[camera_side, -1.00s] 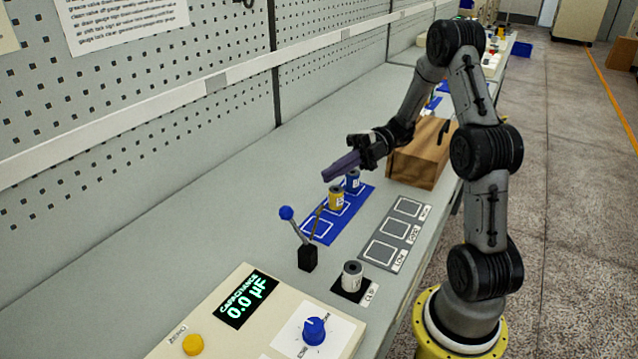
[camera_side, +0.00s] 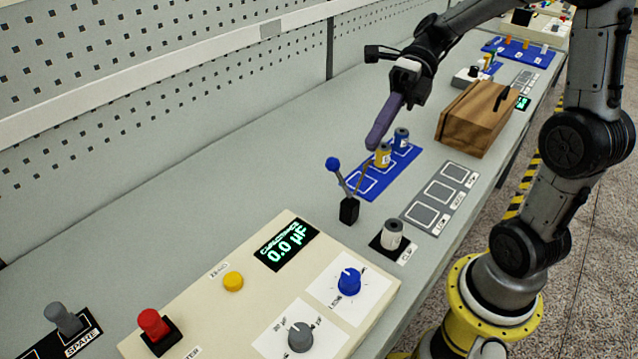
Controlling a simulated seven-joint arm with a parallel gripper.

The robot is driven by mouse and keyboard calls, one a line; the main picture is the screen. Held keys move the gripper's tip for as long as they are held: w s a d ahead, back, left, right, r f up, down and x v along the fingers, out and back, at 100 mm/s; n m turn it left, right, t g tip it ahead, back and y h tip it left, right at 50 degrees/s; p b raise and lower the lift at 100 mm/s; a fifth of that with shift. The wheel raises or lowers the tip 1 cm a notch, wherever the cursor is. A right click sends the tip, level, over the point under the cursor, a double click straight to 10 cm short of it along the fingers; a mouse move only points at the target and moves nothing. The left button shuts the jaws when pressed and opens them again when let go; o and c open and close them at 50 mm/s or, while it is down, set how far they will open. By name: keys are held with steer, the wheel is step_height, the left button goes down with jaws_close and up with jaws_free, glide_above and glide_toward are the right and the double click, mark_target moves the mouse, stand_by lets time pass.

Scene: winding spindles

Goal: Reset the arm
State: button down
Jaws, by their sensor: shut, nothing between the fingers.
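My gripper (camera_side: 374,146) has its long purple fingers shut and empty. It points down and to the left, above the blue mat (camera_side: 362,183), close to the yellow spindle in the picture; I cannot tell the gap. The grey mat (camera_side: 425,212) with outlined squares is empty.
A blue-knobbed lever (camera_side: 334,165) stands beside the blue mat. The meter box (camera_side: 250,318) reads 0.0 µF and carries knobs and a yellow button. A wooden box (camera_side: 478,118) stands behind the mats. The bench left of the lever is clear.

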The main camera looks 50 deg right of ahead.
steer(key=s+a+f+n+t+h, duration=0.1)
steer(key=s+a+f+n+h, duration=0.15)
steer(key=s+n+h, duration=1.05)
steer(key=w+d+n+t, duration=0.1)
steer(key=d+n+t, duration=0.1)
steer(key=n, duration=0.8)
steer(key=w+d+n+t, duration=0.2)
steer(key=d+n+t, duration=0.1)
steer(key=n, duration=0.8)
steer(key=shift+d+f+t+y, duration=0.25)
steer(key=shift+d+t+y, duration=0.05)
steer(key=shift+d, duration=0.45)
